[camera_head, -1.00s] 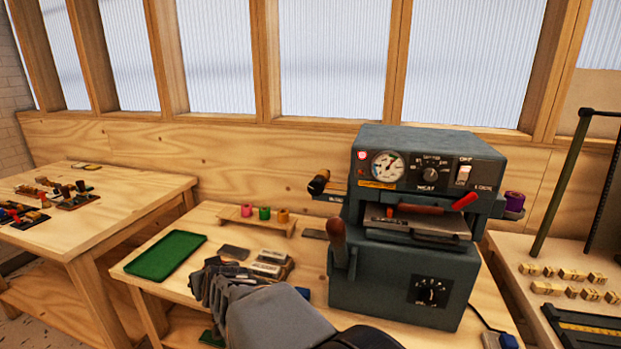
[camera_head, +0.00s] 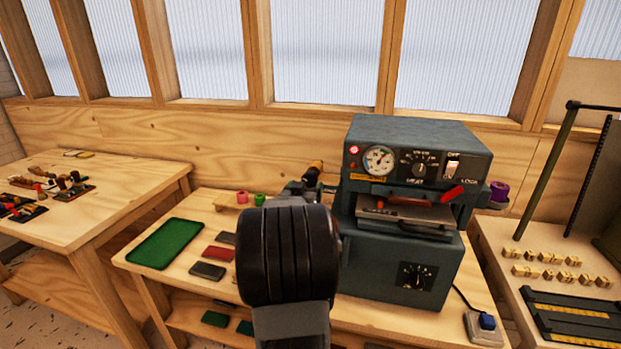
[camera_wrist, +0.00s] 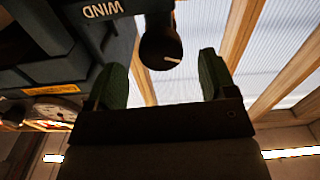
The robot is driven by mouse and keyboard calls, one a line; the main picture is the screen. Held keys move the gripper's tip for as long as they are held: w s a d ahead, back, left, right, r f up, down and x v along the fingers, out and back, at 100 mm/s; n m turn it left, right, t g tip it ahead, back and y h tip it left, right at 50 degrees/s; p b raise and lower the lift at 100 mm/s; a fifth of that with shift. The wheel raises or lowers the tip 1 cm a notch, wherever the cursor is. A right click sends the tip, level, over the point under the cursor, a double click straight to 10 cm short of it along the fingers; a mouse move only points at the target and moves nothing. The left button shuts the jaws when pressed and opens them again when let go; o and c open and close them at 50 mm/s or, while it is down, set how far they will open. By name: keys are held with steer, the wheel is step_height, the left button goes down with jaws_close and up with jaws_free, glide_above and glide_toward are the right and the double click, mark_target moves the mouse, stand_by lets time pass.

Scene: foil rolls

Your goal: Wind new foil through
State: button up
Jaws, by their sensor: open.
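The grey-green foil press (camera_head: 405,255) stands on the bench, with a gauge, dials and a red-tipped lever on it. The dark winding knob (camera_head: 314,172) on its left side is partly hidden by my arm. In the wrist view the knob (camera_wrist: 160,45) hangs below the plate marked WIND (camera_wrist: 101,8). My gripper (camera_wrist: 162,62) is open, its two green-padded fingers apart on either side of the knob's end, with gaps showing. A purple roll (camera_head: 499,190) sits at the press's right side. Pink (camera_head: 242,197) and green (camera_head: 259,200) rolls stand on a wooden rack.
A green tray (camera_head: 166,243) lies left on the bench, beside red (camera_head: 219,253) and dark (camera_head: 207,271) blocks. A side table (camera_head: 100,205) holds stamps at left. The right table holds brass type (camera_head: 545,258). A wooden wall is close behind.

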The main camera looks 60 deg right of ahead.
mark_target(308, 183)
steer(key=shift+p+x, duration=0.5)
steer(key=shift+x, duration=2.6)
steer(key=c, duration=0.9)
steer(key=shift+f+m+b, duration=0.35)
steer(key=shift+m+b, duration=0.25)
steer(key=shift+b, duration=0.6)
steer(key=shift+w+r+m+b, duration=0.1)
steer(key=shift+m+b, duration=0.6)
steer(key=shift+b, duration=0.2)
steer(key=shift+r+m, duration=0.25)
steer(key=shift+m, duration=0.05)
steer(key=o, duration=0.9)
